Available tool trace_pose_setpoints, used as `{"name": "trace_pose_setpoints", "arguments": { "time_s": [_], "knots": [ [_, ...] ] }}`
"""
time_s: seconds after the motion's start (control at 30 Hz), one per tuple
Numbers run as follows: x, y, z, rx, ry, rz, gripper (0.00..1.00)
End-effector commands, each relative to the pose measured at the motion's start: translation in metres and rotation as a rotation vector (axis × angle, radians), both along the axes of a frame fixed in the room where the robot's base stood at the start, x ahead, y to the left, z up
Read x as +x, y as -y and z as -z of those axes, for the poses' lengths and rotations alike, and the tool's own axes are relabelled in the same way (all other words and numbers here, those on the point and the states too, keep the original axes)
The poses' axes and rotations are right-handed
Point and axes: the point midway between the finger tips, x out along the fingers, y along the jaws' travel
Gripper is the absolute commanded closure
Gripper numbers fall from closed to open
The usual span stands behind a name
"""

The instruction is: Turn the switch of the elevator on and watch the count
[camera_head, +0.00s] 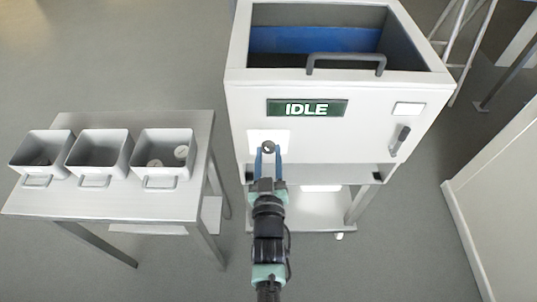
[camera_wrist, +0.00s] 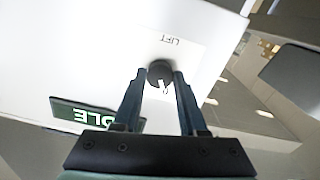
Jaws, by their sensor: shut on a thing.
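The elevator's white cabinet (camera_head: 355,130) stands at the centre right in the head view. Its green display (camera_head: 307,108) reads IDLE; part of that display (camera_wrist: 85,115) shows upside down in the wrist view. The switch is a round dark knob (camera_head: 268,147) on a white plate at the left of the front panel. In the wrist view the knob (camera_wrist: 160,74) has a white mark, and the plate reads LIFT. My gripper (camera_head: 268,150) has its blue fingers on either side of the knob, shut on it. The fingers also show in the wrist view (camera_wrist: 160,85).
A metal table (camera_head: 120,203) at the left bears three white bins; the right bin (camera_head: 165,172) holds round pieces. The cabinet has a grey handle (camera_head: 346,57) on top and a lever (camera_head: 400,140) at the right of its front. A pale wall (camera_head: 500,190) stands at the right.

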Motion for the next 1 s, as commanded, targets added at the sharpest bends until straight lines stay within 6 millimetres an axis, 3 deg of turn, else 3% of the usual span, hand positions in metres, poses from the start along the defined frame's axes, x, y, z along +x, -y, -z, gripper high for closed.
{"name": "trace_pose_setpoints", "arguments": {
  "time_s": [0.47, 1.0],
  "knots": [
    [-0.0002, -0.0001, 0.0003, 0.051, 0.001, 0.0, 1.0],
    [-0.0004, -0.0006, 0.0011, 0.479, 0.0, -0.001, 1.0]
  ]
}}
